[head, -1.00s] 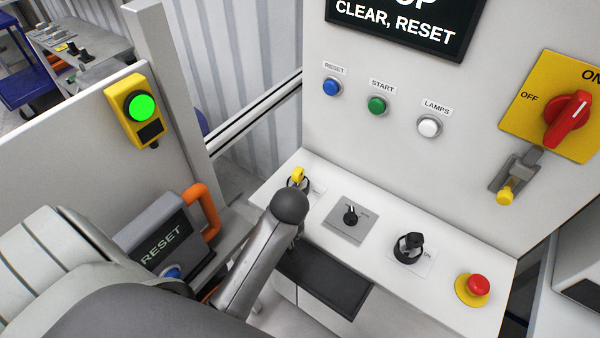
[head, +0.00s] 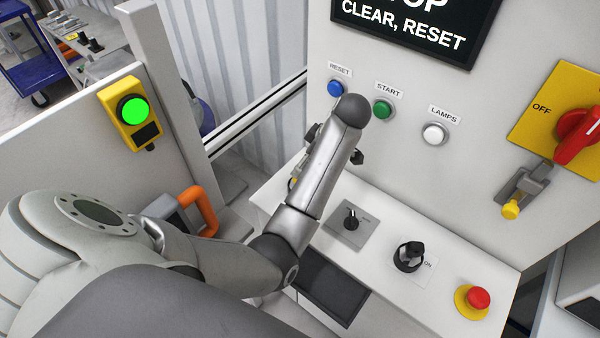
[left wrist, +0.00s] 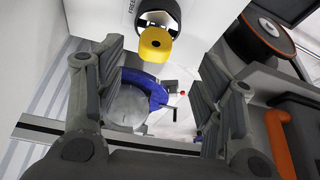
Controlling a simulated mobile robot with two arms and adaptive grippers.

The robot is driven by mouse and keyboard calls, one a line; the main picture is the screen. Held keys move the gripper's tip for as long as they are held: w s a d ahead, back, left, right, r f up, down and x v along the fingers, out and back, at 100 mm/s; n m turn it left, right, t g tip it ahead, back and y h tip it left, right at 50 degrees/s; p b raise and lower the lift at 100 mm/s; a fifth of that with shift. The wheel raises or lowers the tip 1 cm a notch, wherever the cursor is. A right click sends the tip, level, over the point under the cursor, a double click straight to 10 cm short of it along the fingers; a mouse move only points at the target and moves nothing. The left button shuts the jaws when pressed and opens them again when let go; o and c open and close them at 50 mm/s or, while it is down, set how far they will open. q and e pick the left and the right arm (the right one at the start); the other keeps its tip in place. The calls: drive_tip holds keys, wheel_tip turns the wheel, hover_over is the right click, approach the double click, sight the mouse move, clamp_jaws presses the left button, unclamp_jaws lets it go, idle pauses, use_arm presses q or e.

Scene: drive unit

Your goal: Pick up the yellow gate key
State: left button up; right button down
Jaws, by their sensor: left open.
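The yellow gate key (left wrist: 155,45) shows in the left wrist view, upper middle, with a black ring behind it, next to a label partly reading "FREE". In the head view, only a sliver of the yellow key (head: 292,184) shows at the left end of the white console, mostly hidden by my left arm. My left gripper (left wrist: 160,53) is open, its two fingers apart on either side of the key, with no visible contact. How far the fingertips are from the key is unclear. My right gripper is not in view.
The white console also carries a small black selector (head: 351,219), a black knob (head: 408,256) and a red stop button (head: 477,299). Reset, start and lamps buttons sit on the wall behind. An orange handle (head: 199,212) stands left of the console.

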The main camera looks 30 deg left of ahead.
use_arm(q)
drive_tip(key=x, duration=0.8)
drive_tip(key=shift+w+a, duration=0.25)
drive_tip(key=shift+a, duration=0.05)
drive_tip(key=shift+d, duration=0.1)
drive_tip(key=c, duration=1.2)
drive_tip(key=shift+w+r, duration=0.1)
